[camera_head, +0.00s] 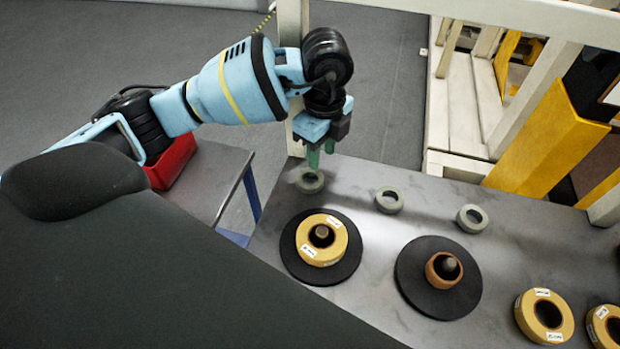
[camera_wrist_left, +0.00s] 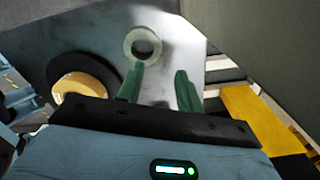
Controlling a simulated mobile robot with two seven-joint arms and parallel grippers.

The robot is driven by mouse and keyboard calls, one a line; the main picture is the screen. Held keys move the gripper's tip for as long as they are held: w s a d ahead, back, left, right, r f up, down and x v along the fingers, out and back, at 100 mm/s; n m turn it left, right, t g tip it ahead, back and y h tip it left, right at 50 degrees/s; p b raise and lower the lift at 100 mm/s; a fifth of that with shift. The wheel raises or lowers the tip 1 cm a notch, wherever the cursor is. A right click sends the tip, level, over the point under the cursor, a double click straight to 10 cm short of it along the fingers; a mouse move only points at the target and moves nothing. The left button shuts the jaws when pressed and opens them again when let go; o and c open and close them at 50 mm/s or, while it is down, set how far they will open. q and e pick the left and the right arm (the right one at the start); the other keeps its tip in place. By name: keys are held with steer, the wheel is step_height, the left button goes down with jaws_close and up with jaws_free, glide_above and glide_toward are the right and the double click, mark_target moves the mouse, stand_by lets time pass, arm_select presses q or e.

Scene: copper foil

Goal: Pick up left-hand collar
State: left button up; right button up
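The left-hand collar (camera_head: 310,189) is a small grey-green ring lying flat at the far left of the grey table. The middle collar (camera_head: 390,210) and the right-hand collar (camera_head: 472,229) lie to its right. My left gripper (camera_head: 321,157) points down just above and behind the left-hand collar. In the left wrist view my left gripper (camera_wrist_left: 159,73) has its green fingers apart with nothing between them. There the left-hand collar (camera_wrist_left: 143,31) shows beyond the fingertips, nearer the left finger, which overlaps its lower edge. Contact cannot be told. My right gripper is not in view.
Nearer on the table (camera_head: 378,255), a black disc (camera_head: 322,279) bears a yellow roll (camera_head: 320,258) around a spindle. Another black disc (camera_head: 422,300) bears a copper-coloured ring. Loose yellow rolls (camera_head: 543,333) lie at right. A red bin (camera_head: 175,165) stands left; yellow posts (camera_head: 540,145) stand behind.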

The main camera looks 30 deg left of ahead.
arm_select(q)
steer(key=f, duration=0.3)
steer(key=a+f, duration=0.1)
steer(key=f, duration=0.1)
steer(key=shift+s, duration=0.3)
jaws_close()
